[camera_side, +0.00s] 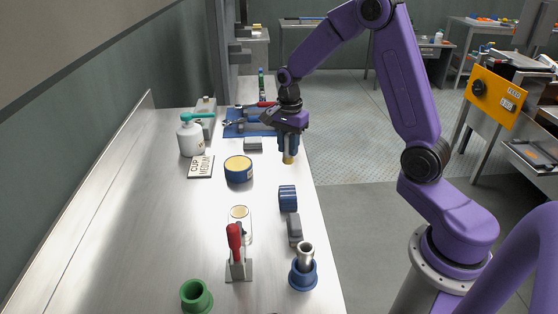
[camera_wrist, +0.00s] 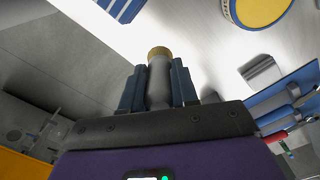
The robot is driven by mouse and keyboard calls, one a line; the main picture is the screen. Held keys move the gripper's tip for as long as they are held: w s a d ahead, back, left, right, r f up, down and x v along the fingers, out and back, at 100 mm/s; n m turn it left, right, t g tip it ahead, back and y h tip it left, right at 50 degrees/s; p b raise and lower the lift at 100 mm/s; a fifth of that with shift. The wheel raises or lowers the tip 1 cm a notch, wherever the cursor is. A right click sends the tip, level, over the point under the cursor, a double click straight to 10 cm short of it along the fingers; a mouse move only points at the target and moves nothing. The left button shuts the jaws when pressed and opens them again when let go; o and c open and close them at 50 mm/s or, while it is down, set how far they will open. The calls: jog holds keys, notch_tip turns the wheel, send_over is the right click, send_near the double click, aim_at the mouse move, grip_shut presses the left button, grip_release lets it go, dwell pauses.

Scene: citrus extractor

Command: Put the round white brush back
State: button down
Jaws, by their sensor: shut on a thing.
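A blue mat (camera_side: 234,130) with tools lies behind. A blue tin (camera_side: 239,175), white bottle (camera_side: 191,140) and sign (camera_side: 201,167) stand left. Nearer are a blue ribbed piece (camera_side: 288,198), red-handled clamp (camera_side: 236,255), blue cup (camera_side: 303,277) and green cup (camera_side: 196,297). The bench's left side is clear.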

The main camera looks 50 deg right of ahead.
jog(key=w+f, duration=0.1)
jog(key=f, duration=0.1)
jog(key=w+f, duration=0.1)
jog(key=f, duration=0.1)
jog(key=w+f, duration=0.2)
jog(key=shift+d+f, duration=0.2)
jog(key=shift+d, duration=0.1)
jog(key=shift+f, duration=0.55)
jog(key=shift+f, duration=0.2)
jog(key=c, duration=0.9)
grip_release()
jog(key=shift+o, duration=0.2)
